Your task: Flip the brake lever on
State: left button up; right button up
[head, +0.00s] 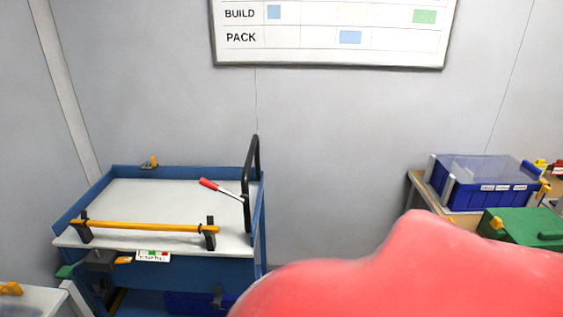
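A blue cart (77,205) with a pale grey top stands at the left. A lever with a red grip (209,184) and a thin metal rod joins the cart's right side near the foot of its black upright handle (252,165). The lever slants up to the left, with its red grip over the cart top. A small label with green and red patches (152,256) is on the cart's front. I cannot read its text or tell which lever position it marks. Neither of my grippers is in view.
A yellow bar (145,227) on black brackets crosses the cart's front. A table at the right holds a blue bin (490,195) and a green box (527,227). A large red shape (420,275) close to the camera hides the lower right. A whiteboard (330,30) hangs behind.

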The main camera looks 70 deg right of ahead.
aim_at(244, 198)
jog(key=z, duration=1.75)
